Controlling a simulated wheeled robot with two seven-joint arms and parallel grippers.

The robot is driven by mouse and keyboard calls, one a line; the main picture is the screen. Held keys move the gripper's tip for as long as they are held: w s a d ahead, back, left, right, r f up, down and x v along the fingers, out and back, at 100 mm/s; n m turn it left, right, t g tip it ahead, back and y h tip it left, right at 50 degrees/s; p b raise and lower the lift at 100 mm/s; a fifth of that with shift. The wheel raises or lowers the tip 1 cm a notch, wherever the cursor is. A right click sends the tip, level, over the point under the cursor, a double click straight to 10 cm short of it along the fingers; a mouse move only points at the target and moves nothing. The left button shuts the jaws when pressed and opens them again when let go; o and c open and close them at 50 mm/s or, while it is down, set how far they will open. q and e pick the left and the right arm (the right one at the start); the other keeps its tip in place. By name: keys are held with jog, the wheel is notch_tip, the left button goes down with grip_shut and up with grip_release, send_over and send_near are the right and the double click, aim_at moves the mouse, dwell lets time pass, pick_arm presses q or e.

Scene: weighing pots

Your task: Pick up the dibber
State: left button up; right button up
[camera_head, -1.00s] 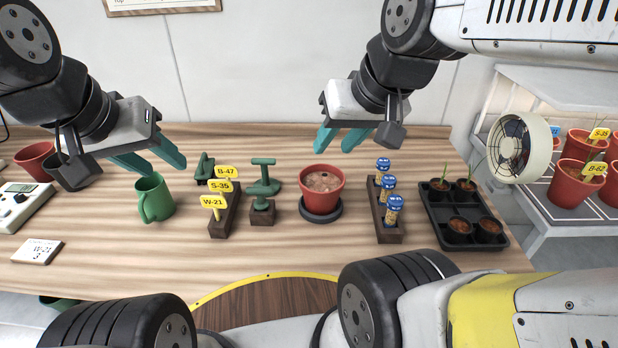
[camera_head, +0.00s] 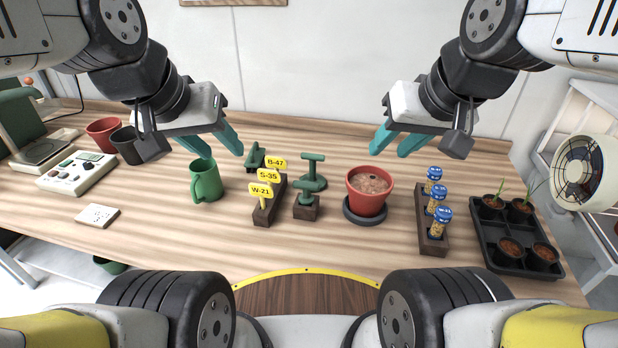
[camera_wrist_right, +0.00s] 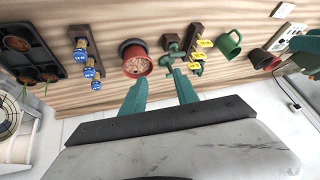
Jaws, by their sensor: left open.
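A dark wooden block (camera_head: 306,212) mid-table holds a green T-handled tool (camera_head: 307,191), which looks like the dibber; its lower part is hidden in the block. Just behind it stands another green T-handled tool (camera_head: 313,170) with a round base. Both tools also show, overlapping, in the right wrist view, above the fingertips. My left gripper (camera_head: 222,150) is open and empty, above the table behind the green mug (camera_head: 206,182). My right gripper (camera_head: 391,145) is open and empty, above and behind the red pot (camera_head: 369,185). Its spread fingers show in the right wrist view (camera_wrist_right: 160,98).
A rack of yellow labels (camera_head: 267,205) stands left of the block. The red pot on its dark saucer (camera_head: 364,217) stands right. Further right are a rack of blue-capped tubes (camera_head: 432,238) and a black seedling tray (camera_head: 490,250). The front middle of the table is clear.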

dwell(0.4)
jog(key=shift+o, duration=1.1)
jog(key=n+g+h, duration=0.2)
jog(key=n+g, duration=0.4)
jog(key=n, duration=0.9)
send_over(306, 188)
jog(key=f, duration=2.3)
jog(key=shift+w+d+f, duration=0.2)
jog(key=shift+w+d, duration=0.1)
jog(key=f, duration=0.7)
jog(key=shift+w+a+f, duration=0.3)
jog(key=shift+w+f, duration=0.05)
jog(key=shift+f, duration=0.05)
